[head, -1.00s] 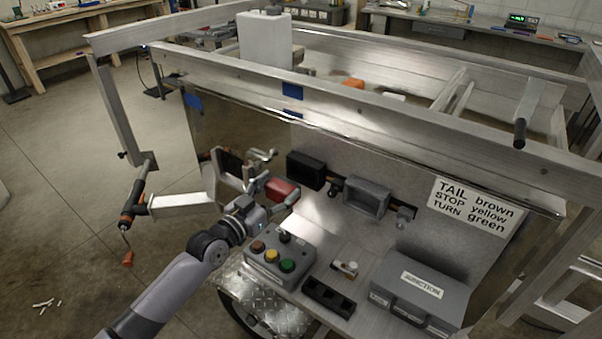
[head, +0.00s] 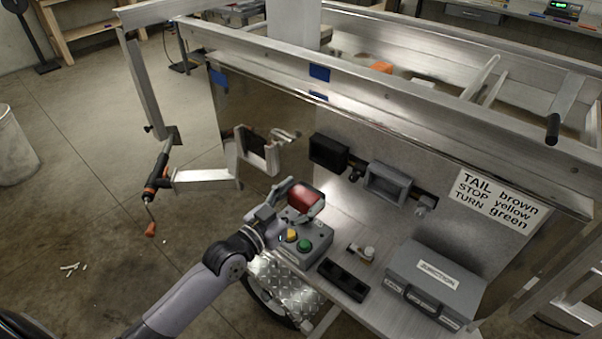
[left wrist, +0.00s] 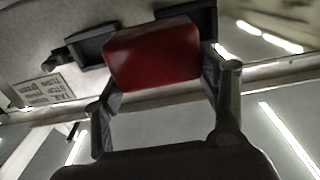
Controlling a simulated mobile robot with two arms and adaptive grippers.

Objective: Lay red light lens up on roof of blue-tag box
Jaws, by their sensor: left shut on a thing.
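My left gripper (head: 291,196) is shut on a red light (head: 306,201), held in the air over the rear part of a grey button box. The red lens shows from above in the head view, with a dark edge around it. In the left wrist view the red light (left wrist: 152,55) sits between the two fingers. No separate box with a blue tag is clear to me. Blue squares show on the trailer's upper rail (head: 319,72) and on the shiny panel (head: 218,78). My right gripper is not in view.
The button box (head: 322,251) stands on the trailer deck, partly covered by my gripper. A grey junction case (head: 432,283), a black tray (head: 342,279) and a small white-capped part (head: 362,252) lie nearby. A black housing (head: 328,152) and a grey housing (head: 387,184) are on the panel.

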